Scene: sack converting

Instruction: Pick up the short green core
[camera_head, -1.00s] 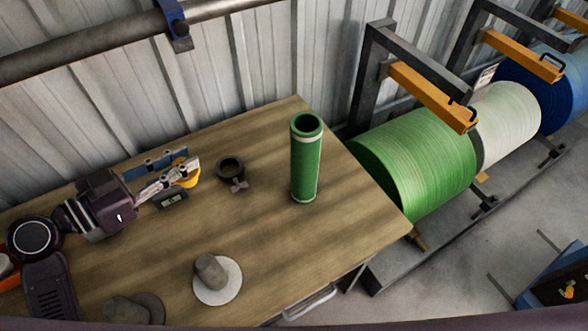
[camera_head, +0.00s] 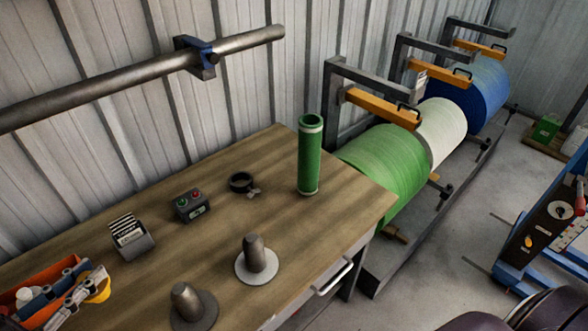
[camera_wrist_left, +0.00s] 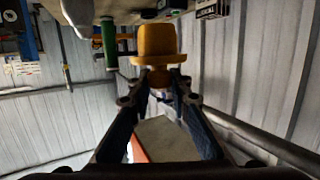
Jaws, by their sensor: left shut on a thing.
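A green core (camera_head: 309,158), a hollow tube with pale bands near its ends, stands upright on the wooden table near its far right corner. It also shows in the left wrist view (camera_wrist_left: 108,42), at the upper left. My left gripper (camera_head: 86,287) is at the lower left of the head view, well away from the core. It is shut on a yellow flanged plug (camera_wrist_left: 158,42), which also shows in the head view (camera_head: 100,289). My right gripper is not in view.
On the table (camera_head: 225,225) are a black ring clamp (camera_head: 241,182), a button box (camera_head: 190,205), a card holder (camera_head: 131,237), two grey pegs on round bases (camera_head: 258,258) and an orange bin (camera_head: 38,277). Large rolls, one green (camera_head: 385,165), stand beyond the right edge.

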